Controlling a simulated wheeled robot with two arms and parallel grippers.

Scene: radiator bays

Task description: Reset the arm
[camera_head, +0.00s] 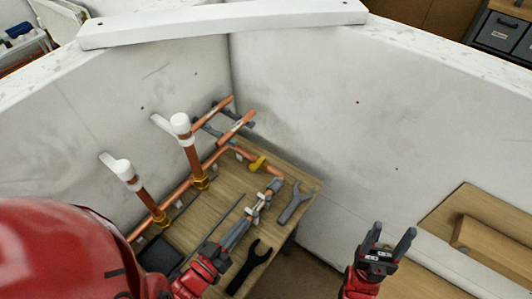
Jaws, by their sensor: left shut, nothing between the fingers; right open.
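My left gripper (233,238) reaches in over a wooden bench (292,180). Its grey fingers are shut with nothing between them, close to the pipe fitting and pale ring in front of them. I cannot tell whether they touch it. My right gripper (390,243) is at the lower right, fingers pointing up, open and empty, in front of the white wall and apart from the bench.
A grey wrench (295,203) and a black wrench (250,267) lie on the bench. Two upright copper pipes with white caps (181,124) stand at the left. White walls (330,120) meet behind the bench. A wooden surface (470,225) is at the right.

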